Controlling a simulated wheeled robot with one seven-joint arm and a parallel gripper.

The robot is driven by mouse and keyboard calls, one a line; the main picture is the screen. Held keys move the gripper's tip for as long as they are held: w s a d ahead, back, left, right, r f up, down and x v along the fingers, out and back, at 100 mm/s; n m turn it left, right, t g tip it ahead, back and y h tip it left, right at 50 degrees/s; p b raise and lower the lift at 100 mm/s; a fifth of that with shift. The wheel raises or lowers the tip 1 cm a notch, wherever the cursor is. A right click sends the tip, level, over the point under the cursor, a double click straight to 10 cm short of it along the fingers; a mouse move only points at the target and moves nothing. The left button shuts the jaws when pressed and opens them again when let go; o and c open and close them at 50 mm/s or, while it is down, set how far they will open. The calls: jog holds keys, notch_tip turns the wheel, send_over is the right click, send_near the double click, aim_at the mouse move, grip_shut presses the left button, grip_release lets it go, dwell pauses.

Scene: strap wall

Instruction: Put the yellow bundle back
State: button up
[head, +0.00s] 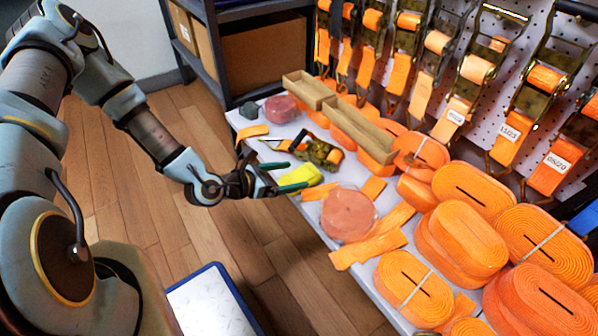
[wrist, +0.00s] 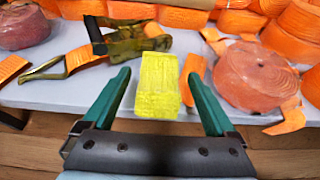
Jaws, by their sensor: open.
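The yellow bundle (head: 301,176) lies on the white table near its front edge. In the wrist view the yellow bundle (wrist: 158,86) is a fuzzy block just beyond and between my fingertips. My gripper (head: 283,176) has green fingers and is at the table's front edge, beside the bundle. In the wrist view my gripper (wrist: 161,80) is open, with one finger on each side of the bundle's near end.
A ratchet buckle (head: 318,152) lies just behind the bundle. A reddish strap roll (head: 348,214) is to its right, with loose orange straps around it. Wooden trays (head: 362,130) stand behind. Orange rolls (head: 460,240) crowd the right. Ratchet straps (head: 475,70) hang on the pegboard.

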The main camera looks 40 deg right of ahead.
jog(key=p+v, duration=0.1)
jog(key=v, duration=0.7)
jog(key=shift+a+r, duration=0.1)
jog(key=shift+a, duration=0.1)
jog(key=w+a+r+m+t+y, duration=0.1)
jog(key=w+a+r+m+y, duration=0.1)
jog(key=w+a+m+y, duration=0.55)
jog(key=w+a+r+m+t+y, duration=0.15)
jog(key=w+a+m, duration=0.3)
jog(key=a, duration=0.55)
jog(key=s+a+r+m+y, duration=0.1)
jog(key=a+r+m+y, duration=0.1)
jog(key=a+r, duration=0.4)
jog(key=s+a+r+m+y, duration=0.2)
jog(key=a+r+m, duration=0.2)
jog(key=r, duration=0.9)
jog(key=shift+s+a+r+m, duration=0.3)
jog(key=shift+a+r, duration=0.05)
jog(key=shift+a, duration=0.85)
jog(key=shift+p, duration=0.3)
notch_tip(320, 180, up, 32)
jog(key=p, duration=3.1)
jog(key=shift+p, duration=0.4)
